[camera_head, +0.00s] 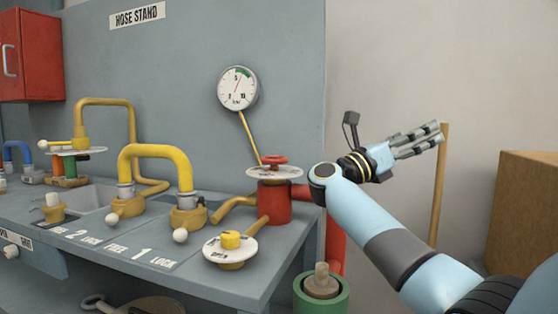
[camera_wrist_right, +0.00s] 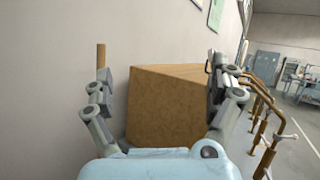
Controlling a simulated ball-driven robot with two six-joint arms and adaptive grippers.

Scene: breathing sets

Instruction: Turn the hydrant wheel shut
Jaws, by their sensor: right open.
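The hydrant is a red cylinder (camera_head: 276,203) at the right end of the grey bench. A white dial plate (camera_head: 275,173) sits on its top, with a small red wheel (camera_head: 273,160) above the plate. My right gripper (camera_head: 438,134) is to the right of the hydrant, clear of the wheel, with its fingers pointing right, away from it. In the right wrist view my right gripper (camera_wrist_right: 160,88) is open, with nothing between its fingers. The wheel does not show in that view. My left gripper is not in view.
A brown box (camera_head: 527,215) stands at the right and also shows ahead in the wrist view (camera_wrist_right: 170,105). A gauge (camera_head: 238,88) hangs behind the hydrant. Yellow pipes (camera_head: 156,152) stand on the bench (camera_head: 160,276). A tan post (camera_head: 440,185) rises behind my right gripper.

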